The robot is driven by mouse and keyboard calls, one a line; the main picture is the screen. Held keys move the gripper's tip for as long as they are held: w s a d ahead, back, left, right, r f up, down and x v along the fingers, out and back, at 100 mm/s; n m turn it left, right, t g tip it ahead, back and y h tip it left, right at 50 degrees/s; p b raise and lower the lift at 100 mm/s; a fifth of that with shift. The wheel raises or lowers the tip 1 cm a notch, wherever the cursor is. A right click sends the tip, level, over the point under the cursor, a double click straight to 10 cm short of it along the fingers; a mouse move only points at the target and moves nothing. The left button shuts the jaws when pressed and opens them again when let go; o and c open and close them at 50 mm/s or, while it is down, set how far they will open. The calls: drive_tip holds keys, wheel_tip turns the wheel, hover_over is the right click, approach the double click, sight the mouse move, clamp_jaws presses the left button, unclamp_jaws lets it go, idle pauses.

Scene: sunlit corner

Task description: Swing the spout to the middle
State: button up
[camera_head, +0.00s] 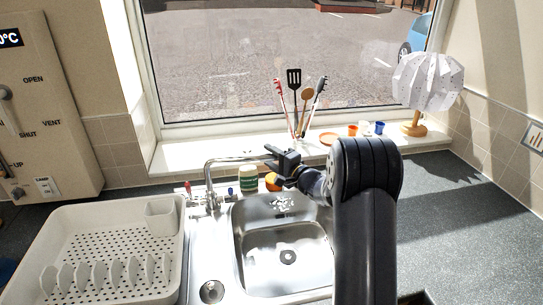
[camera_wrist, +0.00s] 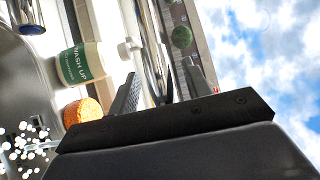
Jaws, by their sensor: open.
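The chrome tap (camera_head: 209,185) stands behind the sink, left of the basin. Its spout (camera_head: 232,158) reaches right from the top of the column towards my gripper (camera_head: 271,154); its far end is hidden there. In the wrist view a shiny chrome tube, seemingly the spout (camera_wrist: 152,45), runs between the two fingers of my open gripper (camera_wrist: 160,78). I cannot tell whether either finger touches it. The steel sink basin (camera_head: 243,250) lies below, in front of my gripper.
A white-capped wash-up bottle (camera_head: 249,179) and an orange sponge (camera_head: 273,182) sit behind the basin, below my gripper; the bottle (camera_wrist: 82,63) and sponge (camera_wrist: 82,112) also show in the wrist view. Utensils (camera_head: 300,105) and a lamp (camera_head: 428,82) stand on the sill. A dish rack (camera_head: 75,220) is left.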

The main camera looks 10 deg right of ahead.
clamp_jaws()
idle(0.5)
